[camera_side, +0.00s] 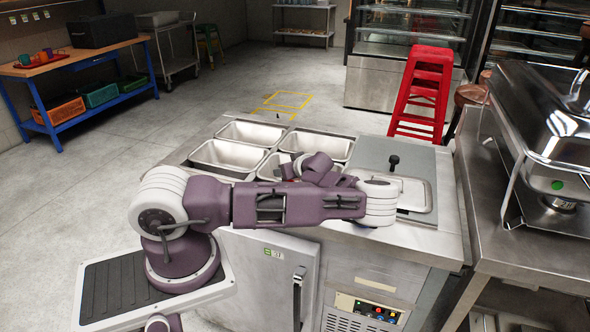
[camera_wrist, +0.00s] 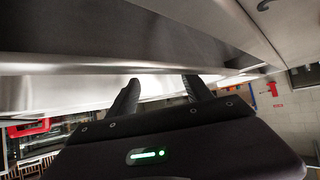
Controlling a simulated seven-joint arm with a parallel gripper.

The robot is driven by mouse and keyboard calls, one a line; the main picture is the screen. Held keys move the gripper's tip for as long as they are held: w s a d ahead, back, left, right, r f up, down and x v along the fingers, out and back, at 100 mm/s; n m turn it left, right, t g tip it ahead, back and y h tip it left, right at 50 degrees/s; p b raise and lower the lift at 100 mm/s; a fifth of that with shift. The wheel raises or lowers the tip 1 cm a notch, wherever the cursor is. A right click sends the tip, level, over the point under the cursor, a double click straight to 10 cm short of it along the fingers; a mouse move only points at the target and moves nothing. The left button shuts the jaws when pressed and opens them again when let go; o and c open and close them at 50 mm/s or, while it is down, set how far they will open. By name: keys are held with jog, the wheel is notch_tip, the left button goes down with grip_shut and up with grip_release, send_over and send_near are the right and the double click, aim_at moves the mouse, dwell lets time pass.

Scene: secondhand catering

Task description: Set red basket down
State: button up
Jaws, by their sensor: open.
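No red basket is clearly visible in either view. My gripper (camera_wrist: 162,92) is open, its two dark fingers apart with nothing seen between them. In the wrist view the fingers point toward a shiny metal surface (camera_wrist: 70,90) that fills much of the picture. In the side view my folded arm reaches over the steel counter, with its wrist above the metal pans (camera_side: 228,154). The fingertips are hidden there, and so is part of the pan beneath the wrist.
Several open pans sit in the counter beside a lidded section with a black knob (camera_side: 394,160). A red stool (camera_side: 421,95) stands behind. A blue-framed bench (camera_side: 90,58) at left holds an orange basket (camera_side: 58,110) and a green one (camera_side: 101,95). A chafing dish (camera_side: 545,120) stands right.

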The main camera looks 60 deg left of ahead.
jog(key=v, duration=1.2)
jog(key=shift+w+r, duration=0.1)
